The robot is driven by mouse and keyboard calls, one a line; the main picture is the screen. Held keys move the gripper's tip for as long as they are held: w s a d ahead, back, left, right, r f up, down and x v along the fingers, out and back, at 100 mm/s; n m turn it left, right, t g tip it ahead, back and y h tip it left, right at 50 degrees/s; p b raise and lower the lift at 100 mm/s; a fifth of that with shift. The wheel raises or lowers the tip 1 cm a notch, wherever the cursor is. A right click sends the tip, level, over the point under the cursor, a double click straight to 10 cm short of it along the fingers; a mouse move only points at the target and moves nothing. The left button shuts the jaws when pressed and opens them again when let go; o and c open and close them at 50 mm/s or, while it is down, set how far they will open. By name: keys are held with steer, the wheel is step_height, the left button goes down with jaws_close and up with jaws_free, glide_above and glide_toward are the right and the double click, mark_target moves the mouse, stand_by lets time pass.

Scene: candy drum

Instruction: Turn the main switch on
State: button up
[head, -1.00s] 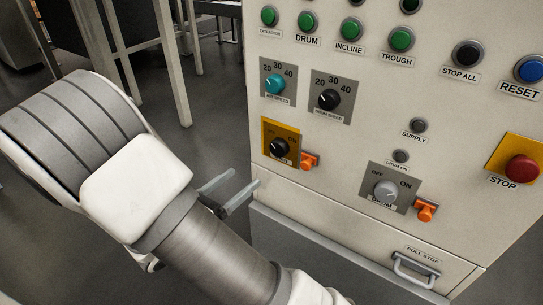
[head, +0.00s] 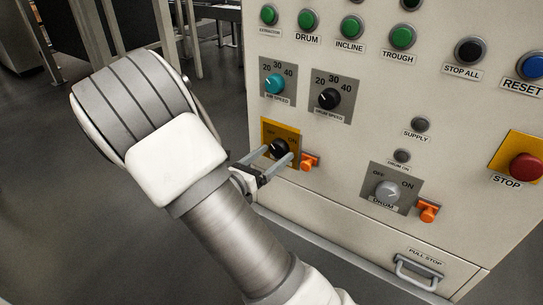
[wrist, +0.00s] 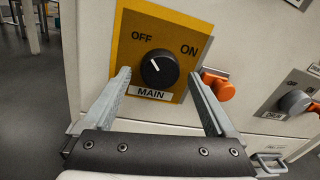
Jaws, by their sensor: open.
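The main switch is a black round knob (wrist: 159,68) on a yellow plate (wrist: 150,22) marked OFF, ON and MAIN. Its white pointer line is turned to the upper left, toward OFF. In the head view the knob (head: 279,148) shows partly behind my fingers. My gripper (wrist: 162,85) is open, with one finger to the left of the knob and one to the right. The fingertips reach about the knob's lower edge in the wrist view. I cannot tell whether they touch the knob or the plate.
An orange padlock-like piece (wrist: 219,84) sits just right of my right finger. The grey DRUM switch (head: 387,191) with another orange piece (head: 428,211) is lower right. The red STOP button (head: 524,167) is far right. Open floor lies left of the cabinet.

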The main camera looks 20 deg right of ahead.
steer(key=c, duration=1.4)
steer(key=shift+o, duration=0.2)
steer(key=shift+m, duration=0.3)
steer(key=m+b, duration=0.2)
steer(key=m, duration=0.2)
steer(key=shift+f, duration=0.1)
steer(key=m+y+b, duration=0.1)
steer(key=m+b, duration=0.3)
steer(key=shift+a+m, duration=0.1)
steer(key=shift+m, duration=0.3)
steer(key=m+b, duration=0.4)
steer(key=b, duration=0.3)
steer(key=shift+m+t, duration=0.3)
steer(key=shift+m, duration=0.1)
steer(key=m+b, duration=0.2)
steer(key=b, duration=0.1)
steer(key=shift+y, duration=0.3)
steer(key=shift+r+b, duration=0.2)
steer(key=shift+b, duration=0.15)
steer(key=shift+r+m+b, duration=0.15)
steer(key=shift+m+b, duration=0.15)
steer(key=shift+m, duration=0.1)
